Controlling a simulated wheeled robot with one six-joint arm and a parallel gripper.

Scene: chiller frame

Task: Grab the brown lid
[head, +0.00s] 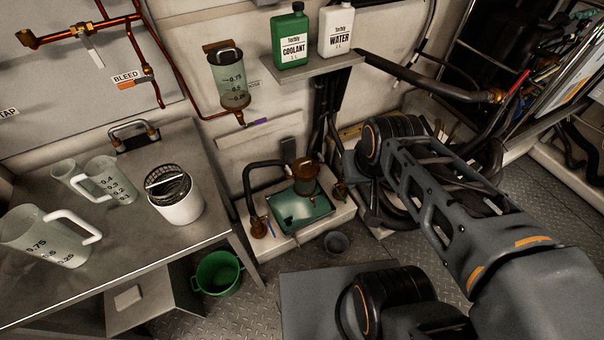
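A brown round part (305,168), which looks like the brown lid, sits upright on the pump unit with the green plate (301,207) near the floor, in the middle of the head view. It is small here, so I cannot tell where the lid ends and the body below begins. My arm crosses the right side of the view, to the right of the brown part and apart from it in the picture. I cannot make out my gripper or its fingers.
A metal table (124,243) on the left holds clear jugs (50,240) and a white container (178,200) with a mesh basket. A shelf (305,66) above carries coolant (290,38) and water bottles (337,32). A green bucket (217,275) and dark bowl (336,243) stand below.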

